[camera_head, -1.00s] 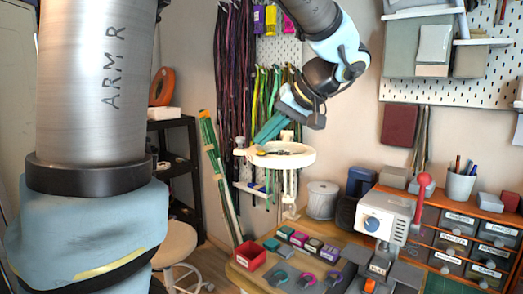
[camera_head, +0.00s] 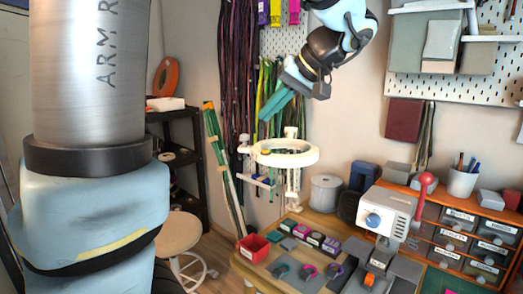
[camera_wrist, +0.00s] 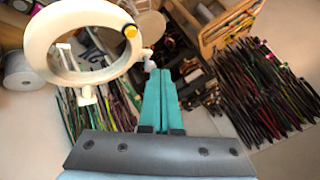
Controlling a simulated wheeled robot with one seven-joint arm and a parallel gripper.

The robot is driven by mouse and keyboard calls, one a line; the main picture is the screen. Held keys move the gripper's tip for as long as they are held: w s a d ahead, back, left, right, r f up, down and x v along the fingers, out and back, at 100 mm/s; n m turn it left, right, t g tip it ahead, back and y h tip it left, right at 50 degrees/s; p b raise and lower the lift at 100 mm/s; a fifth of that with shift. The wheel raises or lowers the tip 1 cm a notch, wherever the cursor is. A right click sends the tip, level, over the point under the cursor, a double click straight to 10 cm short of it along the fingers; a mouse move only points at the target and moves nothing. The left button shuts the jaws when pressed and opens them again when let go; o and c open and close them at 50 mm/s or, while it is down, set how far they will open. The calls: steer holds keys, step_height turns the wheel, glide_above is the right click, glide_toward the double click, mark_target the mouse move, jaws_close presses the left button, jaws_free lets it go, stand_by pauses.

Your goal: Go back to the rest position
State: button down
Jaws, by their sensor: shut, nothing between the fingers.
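My gripper (camera_head: 268,112) is in the upper middle of the head view, above and a little left of the white braiding ring (camera_head: 285,147). Its teal fingers are shut with nothing between them and point down to the left. The ring stands on a white post at the back of the wooden table. In the wrist view my teal fingers (camera_wrist: 160,80) lie together at the centre. The white ring (camera_wrist: 36,45) is to their upper left, apart from them, with a yellow-and-black piece on its rim.
Cords (camera_head: 228,80) hang on the wall behind my gripper. The table holds a red bin (camera_head: 254,248), a grey spool (camera_head: 324,193), a grey machine with a red-knobbed lever (camera_head: 388,215) and a drawer cabinet (camera_head: 460,240). A stool (camera_head: 178,234) and a dark shelf stand at left.

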steer(key=s+a+f+g+h, duration=0.1)
steer(key=a+f, duration=0.3)
steer(key=f, duration=0.4)
steer(key=s+a+f+m+g+h, duration=0.1)
steer(key=s+a+f+g+h, duration=0.1)
steer(key=a+f, duration=0.3)
steer(key=s+a+f+m+g+h, duration=0.1)
steer(key=s+a+f+h, duration=0.2)
steer(key=f, duration=0.8)
steer(key=shift+s+a+f+h, duration=0.35)
steer(key=shift+a+h, duration=0.15)
steer(key=shift+a, duration=0.3)
steer(key=shift+r, duration=0.1)
